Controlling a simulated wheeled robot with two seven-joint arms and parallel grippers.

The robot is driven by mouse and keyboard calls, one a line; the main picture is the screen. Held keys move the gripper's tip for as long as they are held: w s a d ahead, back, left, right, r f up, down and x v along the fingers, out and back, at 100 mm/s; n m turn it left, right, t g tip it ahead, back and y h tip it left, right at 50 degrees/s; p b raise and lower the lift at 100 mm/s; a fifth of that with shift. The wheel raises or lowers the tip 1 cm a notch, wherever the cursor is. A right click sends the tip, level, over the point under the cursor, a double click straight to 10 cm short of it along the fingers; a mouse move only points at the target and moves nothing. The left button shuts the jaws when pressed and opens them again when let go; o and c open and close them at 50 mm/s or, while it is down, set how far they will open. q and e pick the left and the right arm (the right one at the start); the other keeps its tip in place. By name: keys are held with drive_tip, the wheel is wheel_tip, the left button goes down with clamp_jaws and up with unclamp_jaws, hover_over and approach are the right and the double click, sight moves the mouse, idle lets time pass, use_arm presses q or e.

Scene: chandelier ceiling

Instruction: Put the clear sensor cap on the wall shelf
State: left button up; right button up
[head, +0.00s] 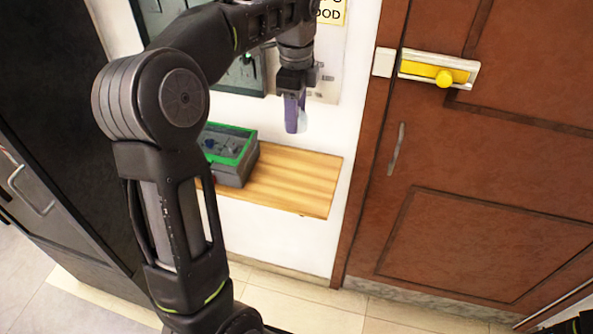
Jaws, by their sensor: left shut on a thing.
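My left gripper (294,118) points down above the wall shelf, with its purple fingers shut on the clear sensor cap (302,122). The cap is small, pale and see-through, and the fingers hide part of it. The wall shelf (295,183) is a light wooden board on the white wall. The cap appears above the shelf's right part; the exact gap is hard to tell. My right gripper is not in view; only a dark bit of my own body shows at the lower right corner.
A grey box with a green-rimmed top (232,155) stands on the shelf's left part, partly behind my left arm. The shelf's right part is bare. A brown door (480,160) with a yellow bolt (437,72) is at right. A dark cabinet (50,130) stands at left.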

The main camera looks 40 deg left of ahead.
use_arm(q)
drive_tip(key=b, duration=0.7)
hover_over(296, 175)
wheel_tip(296, 175, down, 9)
wheel_tip(296, 175, down, 2)
drive_tip(key=shift+f+p, duration=0.15)
drive_tip(key=shift+p, duration=0.55)
drive_tip(key=shift+f, duration=0.5)
wheel_tip(296, 175, down, 4)
drive_tip(key=shift+s, duration=0.1)
drive_tip(key=shift+f, duration=0.25)
drive_tip(key=shift+f, duration=0.15)
drive_tip(key=o, duration=1.3)
